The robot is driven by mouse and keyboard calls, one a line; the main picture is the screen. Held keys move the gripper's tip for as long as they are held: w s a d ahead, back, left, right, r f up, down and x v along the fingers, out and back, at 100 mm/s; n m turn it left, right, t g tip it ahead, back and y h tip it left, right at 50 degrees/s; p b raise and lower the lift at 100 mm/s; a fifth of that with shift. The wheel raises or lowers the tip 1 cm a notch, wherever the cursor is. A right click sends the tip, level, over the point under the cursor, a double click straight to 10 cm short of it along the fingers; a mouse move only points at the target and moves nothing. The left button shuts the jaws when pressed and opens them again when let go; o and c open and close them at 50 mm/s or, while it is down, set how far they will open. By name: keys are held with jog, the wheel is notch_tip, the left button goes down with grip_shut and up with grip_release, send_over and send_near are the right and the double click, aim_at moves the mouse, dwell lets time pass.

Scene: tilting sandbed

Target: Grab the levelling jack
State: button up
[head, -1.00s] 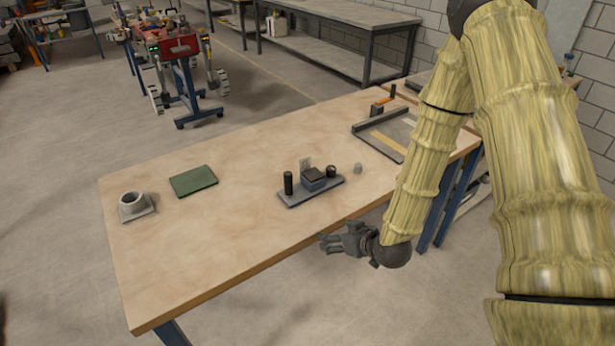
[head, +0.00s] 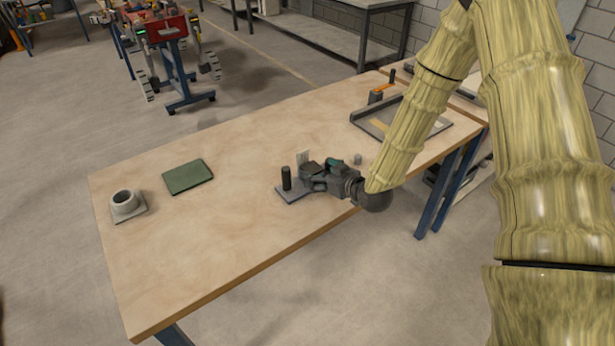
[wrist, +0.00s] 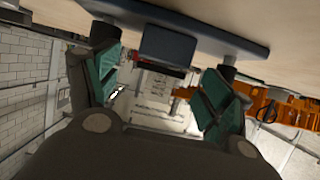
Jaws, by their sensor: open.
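A small base plate (head: 292,195) lies near the front edge of the table. On it is a blue-grey block with a dark top, which looks like the levelling jack; in the wrist view the block (wrist: 168,48) shows upside down. My gripper (head: 314,174) is over the plate's right part, coming from the right, and hides most of the block in the head view. In the wrist view my gripper (wrist: 163,62) is open, with one teal-padded finger on each side of the block. I cannot tell whether either finger touches it.
A small grey piece (head: 357,159) lies right. A shallow tray (head: 362,125) is at the back right.

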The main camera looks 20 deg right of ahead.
aim_at(313, 171)
jog(key=shift+w+a, duration=0.2)
jog(key=shift+p+x, duration=0.95)
jog(key=shift+x, duration=1.45)
jog(key=shift+s+d+f, duration=0.1)
jog(key=shift+f, duration=0.05)
jog(key=shift+c, duration=0.5)
jog(key=c, duration=1.4)
